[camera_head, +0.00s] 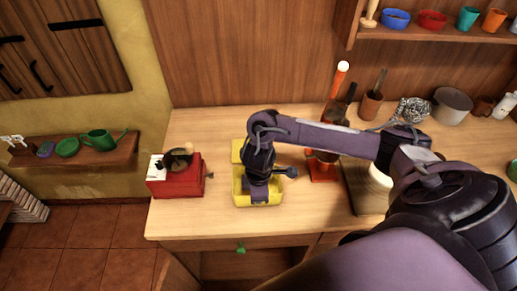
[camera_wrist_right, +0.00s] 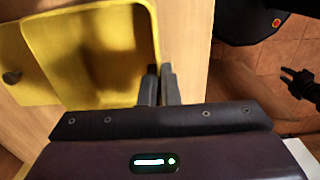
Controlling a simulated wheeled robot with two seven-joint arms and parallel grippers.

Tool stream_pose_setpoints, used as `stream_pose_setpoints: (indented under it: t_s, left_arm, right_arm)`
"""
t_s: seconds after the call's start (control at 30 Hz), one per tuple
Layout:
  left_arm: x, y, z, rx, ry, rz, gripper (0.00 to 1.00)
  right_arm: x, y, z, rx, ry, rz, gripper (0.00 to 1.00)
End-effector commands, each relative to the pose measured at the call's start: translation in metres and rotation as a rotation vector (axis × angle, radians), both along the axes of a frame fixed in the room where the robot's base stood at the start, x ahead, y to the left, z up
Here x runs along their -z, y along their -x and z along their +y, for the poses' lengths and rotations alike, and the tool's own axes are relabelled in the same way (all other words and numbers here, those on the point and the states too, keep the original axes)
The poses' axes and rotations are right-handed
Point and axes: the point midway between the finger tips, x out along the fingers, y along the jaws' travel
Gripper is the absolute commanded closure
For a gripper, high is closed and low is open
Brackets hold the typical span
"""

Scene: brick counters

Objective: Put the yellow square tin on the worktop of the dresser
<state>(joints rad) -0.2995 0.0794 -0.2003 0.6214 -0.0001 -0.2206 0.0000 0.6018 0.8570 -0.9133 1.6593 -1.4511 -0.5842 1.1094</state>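The yellow square tin (camera_head: 272,196) stands open on the wooden worktop (camera_head: 200,221) of the dresser, near its front edge. Its inside shows in the right wrist view (camera_wrist_right: 95,50). A yellow lid with a dark knob (camera_wrist_right: 22,62) lies beside it; part of the lid shows behind the tin in the head view (camera_head: 237,150). My right gripper (camera_wrist_right: 159,86) is low at the tin, its fingers close together on either side of one wall, pinching it. A dark two-pronged shape at the right of the wrist view looks like my left gripper (camera_wrist_right: 290,76), prongs apart, empty.
A red box-shaped grinder (camera_head: 180,184) stands left of the tin. A red stand (camera_head: 323,168), a dark bottle, a pale round item (camera_head: 378,192) and pots (camera_head: 452,104) stand to the right. The worktop's front left is clear.

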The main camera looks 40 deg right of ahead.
Motion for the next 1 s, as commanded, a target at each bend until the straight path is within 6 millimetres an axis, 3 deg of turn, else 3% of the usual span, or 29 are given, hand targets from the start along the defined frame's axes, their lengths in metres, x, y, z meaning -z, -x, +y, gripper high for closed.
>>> stream_pose_setpoints:
  t_s: [0.1,0.47,0.67,1.0]
  left_arm:
    - [0.008,0.000,0.000,0.000,0.000,0.000,0.64]
    - [0.008,0.001,0.000,0.000,0.000,0.001,0.64]
    - [0.008,0.001,0.000,0.000,0.000,0.001,0.64]
    - [0.006,0.001,0.000,0.000,0.000,0.002,0.64]
  right_arm:
    - [0.019,0.000,0.000,0.003,-0.001,0.000,1.00]
    - [0.022,0.000,0.000,0.000,0.000,-0.001,1.00]
    - [0.023,0.000,0.000,0.000,0.000,0.000,0.76]
    - [0.018,0.000,0.000,0.000,0.000,-0.001,0.76]
